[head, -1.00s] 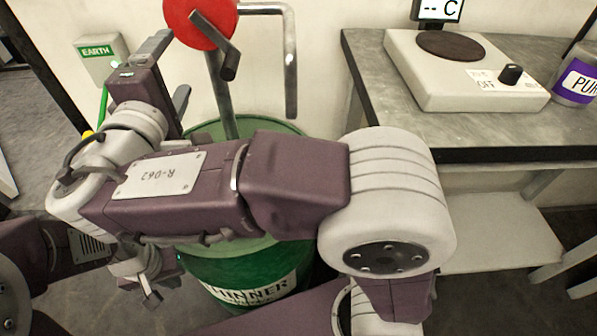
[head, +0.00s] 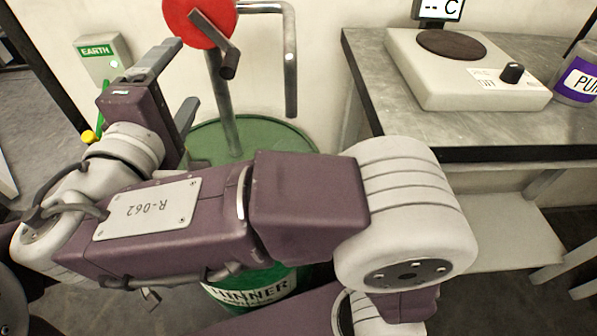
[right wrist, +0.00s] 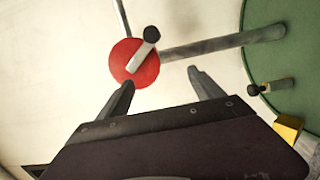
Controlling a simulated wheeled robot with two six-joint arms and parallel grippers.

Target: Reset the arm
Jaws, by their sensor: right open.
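My right gripper (head: 172,85) is open and empty at the upper left of the head view, near the pale wall. Its purple arm, with a plate marked R-062, reaches across the middle of that view. In the right wrist view the two dark fingers of the right gripper (right wrist: 160,80) stand apart with nothing between them. The red disc (right wrist: 134,63) with a crank handle shows beyond the fingertips. I cannot make out my left gripper in the head view.
A green drum (head: 255,140) marked THINNER stands behind my right arm, with a pipe and the red disc (head: 200,22) above it. A grey bench (head: 480,135) at right holds a hotplate (head: 465,75) and a purple-labelled can (head: 577,78).

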